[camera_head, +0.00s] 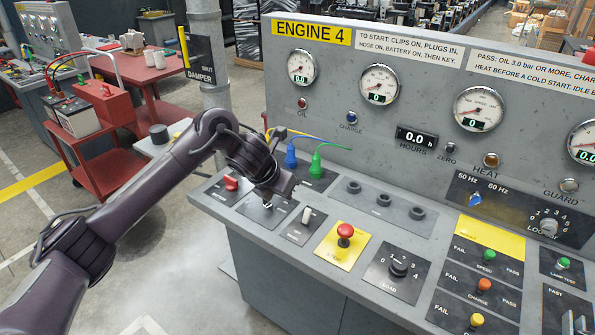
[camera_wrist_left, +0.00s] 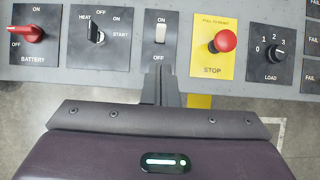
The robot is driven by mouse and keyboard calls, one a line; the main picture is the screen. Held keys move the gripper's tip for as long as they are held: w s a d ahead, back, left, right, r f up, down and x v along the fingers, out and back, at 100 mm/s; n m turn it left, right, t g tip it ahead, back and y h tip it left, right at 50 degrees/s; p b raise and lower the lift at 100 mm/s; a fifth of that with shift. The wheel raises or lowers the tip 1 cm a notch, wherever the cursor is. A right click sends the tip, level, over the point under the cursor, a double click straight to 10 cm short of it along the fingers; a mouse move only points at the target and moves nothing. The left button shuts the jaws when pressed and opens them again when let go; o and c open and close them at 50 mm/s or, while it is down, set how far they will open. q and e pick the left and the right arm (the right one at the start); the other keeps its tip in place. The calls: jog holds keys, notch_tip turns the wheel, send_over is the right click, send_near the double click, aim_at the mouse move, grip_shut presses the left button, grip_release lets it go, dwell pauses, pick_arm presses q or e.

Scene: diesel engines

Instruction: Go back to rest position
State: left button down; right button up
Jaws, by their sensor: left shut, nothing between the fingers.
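My left arm reaches in from the left in the head view. Its gripper (camera_head: 271,203) is over the left end of the Engine 4 console, by the key switch panel, and hides part of that panel. In the left wrist view the gripper (camera_wrist_left: 160,84) is shut with nothing in it, its narrow fingers ending just below the white rocker switch (camera_wrist_left: 160,33). The key switch (camera_wrist_left: 97,33), marked HEAT, ON and START, is left of the fingers. The red battery knob (camera_wrist_left: 29,33) is farther left. My right gripper is not in view.
The red stop button (camera_head: 345,231) and load knob (camera_head: 399,267) stand right of the gripper. Blue (camera_head: 290,156) and green (camera_head: 316,163) plugs with cables stand behind it. A red cart (camera_head: 112,160) is at the left. Grey floor is open before the console.

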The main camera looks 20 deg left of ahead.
pick_arm(q)
jog(key=s+d+f+n+t+h, duration=0.1)
jog(key=s+d+f+n, duration=0.25)
jog(key=d+n, duration=0.25)
jog(key=s+d+f+n+t+h, duration=0.1)
jog(key=s+d+f+n, duration=0.2)
jog(key=s+d+n, duration=0.3)
jog(key=s+a+f+n+g+y, duration=0.25)
jog(key=s+a+n, duration=0.35)
jog(key=s+n, duration=0.6)
jog(key=s+a+f+n+g+y, duration=0.25)
jog(key=s+a+n, duration=0.45)
jog(key=s+n, duration=0.5)
notch_tip(320, 180, down, 34)
jog(key=s+n+g+h+b, duration=0.1)
jog(key=n+b, duration=0.1)
jog(key=s+a+f+g, duration=0.1)
jog(key=s+a+f, duration=0.2)
jog(key=s+f, duration=1.4)
jog(key=shift+s+a+f+b, duration=0.2)
jog(key=shift+s+b, duration=0.2)
jog(key=shift+s, duration=0.4)
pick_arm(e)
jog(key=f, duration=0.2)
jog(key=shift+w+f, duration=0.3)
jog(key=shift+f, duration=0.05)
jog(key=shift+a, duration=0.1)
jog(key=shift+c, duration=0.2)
